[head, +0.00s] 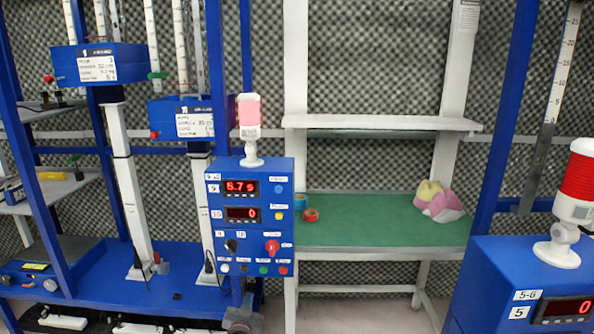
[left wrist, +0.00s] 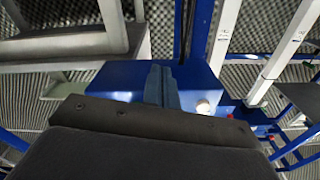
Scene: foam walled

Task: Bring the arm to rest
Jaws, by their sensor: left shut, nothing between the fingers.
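My left gripper (head: 242,318) shows small at the bottom edge of the head view, just below the blue control box (head: 250,225) with red displays and knobs. In the left wrist view my left gripper's fingers (left wrist: 161,85) are together with nothing between them. Behind them in that view is a blue box-like surface (left wrist: 115,78). My right gripper is in neither view.
A white-framed bench (head: 380,236) with a green top stands at the back centre. It holds tape rolls (head: 310,215) and a pink and yellow bundle (head: 438,201). Another blue box (head: 520,275) with a red lamp (head: 580,175) stands at the right. Blue posts flank the space.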

